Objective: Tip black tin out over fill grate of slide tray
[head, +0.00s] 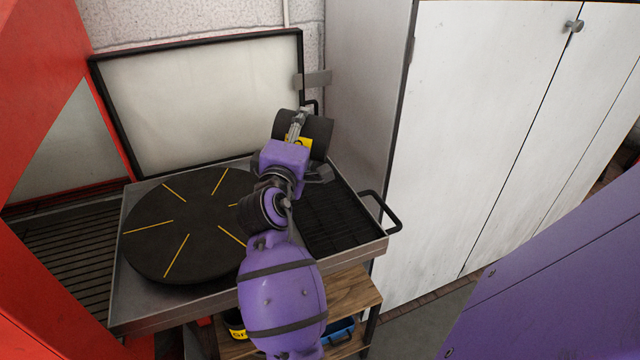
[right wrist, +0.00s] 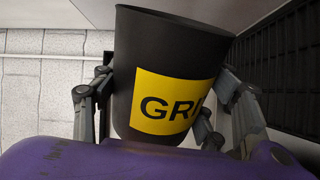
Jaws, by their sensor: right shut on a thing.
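The black tin (head: 318,130) has a yellow label, which reads "GRI" in the right wrist view (right wrist: 150,40). My right gripper (head: 303,146) is shut around its side, one finger on each flank. The tin is held roughly on its side above the back of the dark slotted fill grate (head: 340,215). The inside of the tin is hidden, and no falling contents show. The grate is at the right end of the metal slide tray (head: 150,312); my arm covers part of it. My left gripper is out of view.
A black disc (head: 180,245) with yellow lines fills the tray's left part. A framed pale panel (head: 205,100) stands behind it. A black handle (head: 385,208) juts from the tray's right side. White cabinets (head: 480,120) are close on the right. A wooden shelf (head: 350,290) is below.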

